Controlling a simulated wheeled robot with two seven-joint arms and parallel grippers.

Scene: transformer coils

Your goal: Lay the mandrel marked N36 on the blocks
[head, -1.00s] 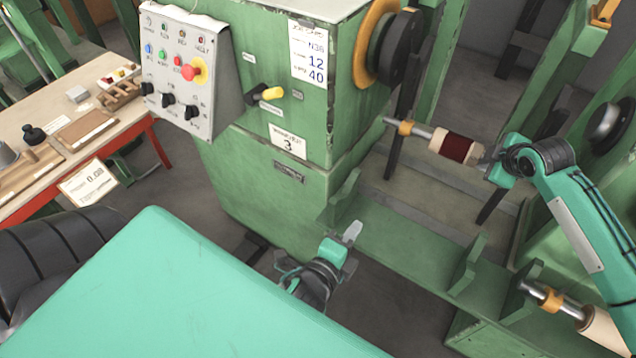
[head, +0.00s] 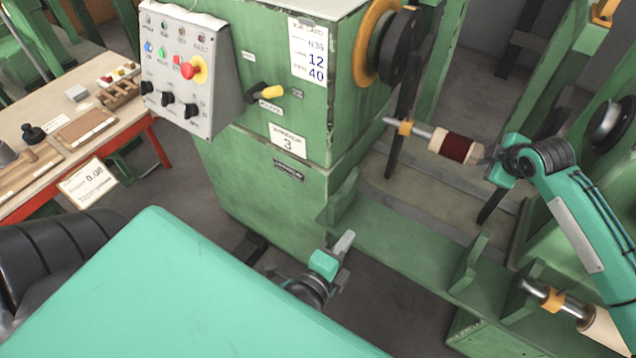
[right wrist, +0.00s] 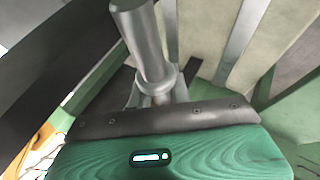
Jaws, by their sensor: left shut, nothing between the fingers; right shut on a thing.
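My right gripper (head: 492,165) is shut on the steel shaft end of a mandrel (head: 456,148). This mandrel has a dark red winding between pale ends and an orange collar on its far left shaft. It hangs roughly level in the air above the green bed. In the right wrist view the grey shaft (right wrist: 146,45) runs up from between the fingers. No marking is readable on it. Green upright blocks (head: 469,262) stand on the bed below. A second pale mandrel (head: 603,330) with an orange collar lies at lower right, partly cut off. My left gripper (head: 343,246) is shut and empty.
The green winding machine (head: 270,180) carries a job card (head: 309,53) reading N36, 12 and 40. Its dark faceplate (head: 398,48) is left of the held mandrel. A control box (head: 183,70) and a wooden bench (head: 60,165) are at left. The bed (head: 400,240) between blocks is clear.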

